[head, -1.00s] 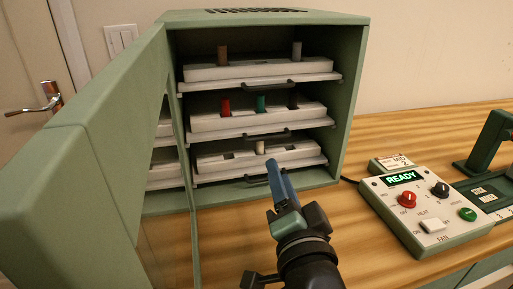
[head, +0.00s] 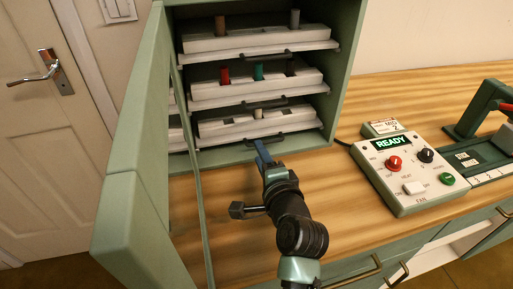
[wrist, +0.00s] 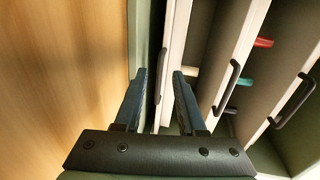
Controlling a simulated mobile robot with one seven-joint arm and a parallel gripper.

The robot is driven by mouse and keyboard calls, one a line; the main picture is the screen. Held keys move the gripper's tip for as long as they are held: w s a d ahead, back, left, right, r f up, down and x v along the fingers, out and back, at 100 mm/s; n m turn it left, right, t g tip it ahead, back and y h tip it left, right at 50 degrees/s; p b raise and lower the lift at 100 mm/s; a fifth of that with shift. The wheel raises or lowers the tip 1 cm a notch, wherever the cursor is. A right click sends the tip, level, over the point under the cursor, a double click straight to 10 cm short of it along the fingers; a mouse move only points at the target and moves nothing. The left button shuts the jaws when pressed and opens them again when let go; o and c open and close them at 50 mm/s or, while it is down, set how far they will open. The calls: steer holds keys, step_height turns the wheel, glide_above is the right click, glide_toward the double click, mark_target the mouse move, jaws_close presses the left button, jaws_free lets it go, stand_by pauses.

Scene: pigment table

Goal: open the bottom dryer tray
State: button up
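The bottom dryer tray (head: 215,139) is the lowest of three white trays in the green dryer and holds a pale block with a whitish peg. Its dark handle (head: 284,134) is at the front; it also shows in the wrist view (wrist: 159,78). My gripper (head: 261,150) is at the bottom tray's front. In the wrist view my gripper (wrist: 161,78) is open, one finger on each side of the handle. The fingers do not appear closed on it; exact contact cannot be told. The tray looks to sit in line with those above.
The dryer's green door (head: 140,150) stands open at left, close to my arm. The middle tray (head: 235,98) and top tray (head: 235,50) have handles above. A control box (head: 407,165) reading READY stands right. Bare wooden table (head: 345,190) lies between.

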steer(key=shift+x, duration=1.95)
jaws_close()
